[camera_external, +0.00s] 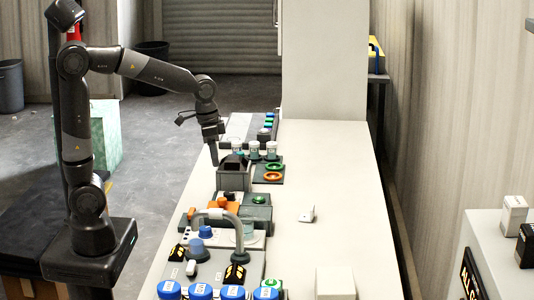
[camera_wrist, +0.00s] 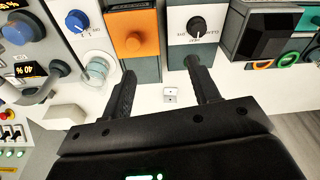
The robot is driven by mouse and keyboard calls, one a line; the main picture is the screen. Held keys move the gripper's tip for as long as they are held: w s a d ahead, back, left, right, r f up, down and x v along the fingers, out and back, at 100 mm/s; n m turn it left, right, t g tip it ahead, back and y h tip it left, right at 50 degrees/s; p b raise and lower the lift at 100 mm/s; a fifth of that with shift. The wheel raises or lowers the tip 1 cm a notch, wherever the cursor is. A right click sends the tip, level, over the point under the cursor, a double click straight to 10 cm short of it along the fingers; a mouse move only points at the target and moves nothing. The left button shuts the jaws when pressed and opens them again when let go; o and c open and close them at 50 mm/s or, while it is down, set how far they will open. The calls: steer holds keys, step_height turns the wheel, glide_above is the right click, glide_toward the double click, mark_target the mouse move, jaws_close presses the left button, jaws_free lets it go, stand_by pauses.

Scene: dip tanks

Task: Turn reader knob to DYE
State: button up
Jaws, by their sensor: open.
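In the wrist view, a black round knob (camera_wrist: 196,27) with a white pointer mark sits on a pale dial panel with small lettering around it. The lettering is too small to read, so I cannot tell which setting it points at or confirm it is the reader knob. My gripper (camera_wrist: 160,68) is open and empty, its fingers apart just in front of the panels. The right fingertip is just below the black knob and appears apart from it. In the external view, my gripper (camera_external: 214,160) points down over the row of devices beside a dark box (camera_external: 234,177).
A small white block (camera_external: 307,213) rests on the bench. The bench's right side is mostly clear.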

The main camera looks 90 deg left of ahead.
steer(key=g, duration=0.1)
glide_above(229, 193)
step_height(229, 193, down, 5)
steer(key=shift+n+h, duration=0.4)
step_height(229, 193, down, 11)
steer(key=shift+a+f, duration=0.1)
steer(key=shift+c, duration=0.5)
steer(key=c, duration=0.9)
